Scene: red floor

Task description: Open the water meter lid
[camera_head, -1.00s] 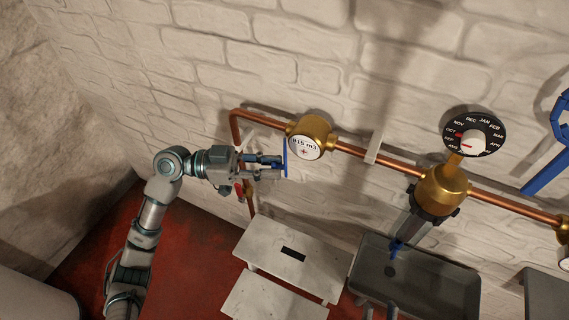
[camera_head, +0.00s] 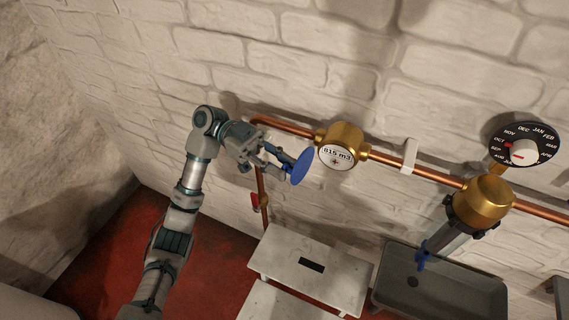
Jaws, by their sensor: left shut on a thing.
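The brass water meter (camera_head: 342,143) sits on the copper pipe along the wall. Its white dial (camera_head: 337,157) is uncovered and reads about 015 m3. A blue round lid (camera_head: 301,167) stands out to the left of the dial, swung open, its flat face tilted towards my view. My left gripper (camera_head: 280,163) is shut at the lid's left side, with its fingers against the lid. Whether lid and meter join at a hinge is hard to see. My right gripper is not in view.
A red-handled valve (camera_head: 256,202) is on the pipe below my left gripper. A white stool (camera_head: 311,262) and a grey sink (camera_head: 440,287) stand below. A brass valve body (camera_head: 482,203) and month dial (camera_head: 524,146) are at right.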

